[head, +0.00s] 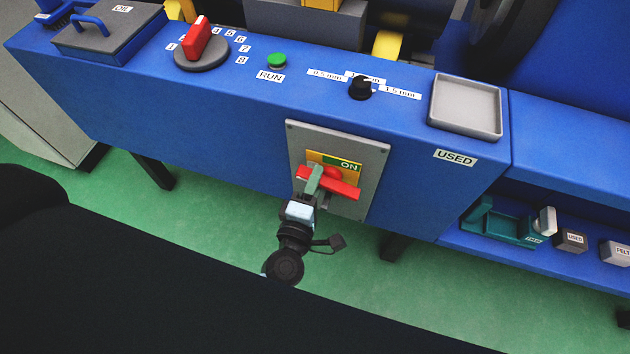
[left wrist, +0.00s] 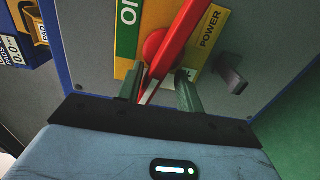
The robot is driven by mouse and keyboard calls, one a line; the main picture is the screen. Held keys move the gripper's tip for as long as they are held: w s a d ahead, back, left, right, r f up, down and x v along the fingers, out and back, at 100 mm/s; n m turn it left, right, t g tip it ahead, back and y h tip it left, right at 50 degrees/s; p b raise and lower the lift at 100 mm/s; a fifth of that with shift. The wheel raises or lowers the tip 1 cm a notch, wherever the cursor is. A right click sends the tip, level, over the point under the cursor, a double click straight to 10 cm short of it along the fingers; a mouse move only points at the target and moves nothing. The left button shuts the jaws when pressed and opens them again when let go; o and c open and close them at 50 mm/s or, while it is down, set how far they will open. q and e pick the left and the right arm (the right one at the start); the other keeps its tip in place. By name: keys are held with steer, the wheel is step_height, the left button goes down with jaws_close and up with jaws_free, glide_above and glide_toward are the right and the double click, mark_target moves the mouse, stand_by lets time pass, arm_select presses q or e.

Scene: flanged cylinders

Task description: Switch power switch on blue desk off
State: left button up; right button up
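The power switch is a red bar handle (head: 343,188) on a yellow plate set in a grey panel (head: 373,172) on the front of the blue desk (head: 240,130). A green ON label (head: 347,165) shows above the handle, which lies nearly level in the head view. In the left wrist view the red handle (left wrist: 178,45) runs slantwise, near a POWER label. My left gripper (head: 314,180) is at the handle's left end. Its two greenish fingers (left wrist: 160,90) stand apart with the handle's end between them, nearer the left finger; contact is unclear. My right gripper is not in view.
On the desk top are a red rotary knob (head: 198,40), a green RUN button (head: 277,60), a black dial (head: 360,88) and a grey tray (head: 466,106). A lower shelf at right holds a teal holder (head: 500,220) and small blocks. Green floor lies below.

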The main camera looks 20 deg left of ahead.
arm_select(q)
steer(key=s, duration=0.7)
steer(key=shift+s, duration=0.4)
